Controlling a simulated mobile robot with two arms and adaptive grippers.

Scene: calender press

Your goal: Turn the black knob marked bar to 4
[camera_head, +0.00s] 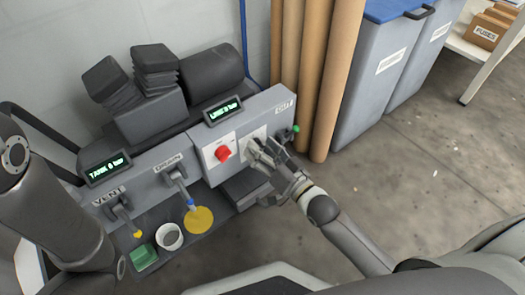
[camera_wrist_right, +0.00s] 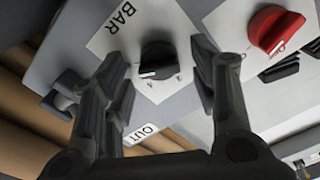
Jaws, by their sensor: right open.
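The black knob (camera_wrist_right: 158,58) sits on a white plate marked BAR (camera_wrist_right: 120,17) in the right wrist view. A white pointer line shows on it, aimed to the lower left there; small scale marks beside it are too small to read surely. My right gripper (camera_head: 262,152) is open in front of the panel. Its fingers stand on either side of the knob in the wrist view, with gaps visible, and no contact can be made out. In the head view the gripper hides the knob. My left arm shows at the left, but its gripper does not.
A red knob (camera_head: 223,153) is left of the right gripper, and a green-tipped OUT lever (camera_head: 294,129) is to its right. Two displays (camera_head: 222,110) top the grey press. VENT and DRAIN levers, a white cup (camera_head: 170,237) and a green box (camera_head: 144,257) are left. Cardboard tubes (camera_head: 318,70) stand behind.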

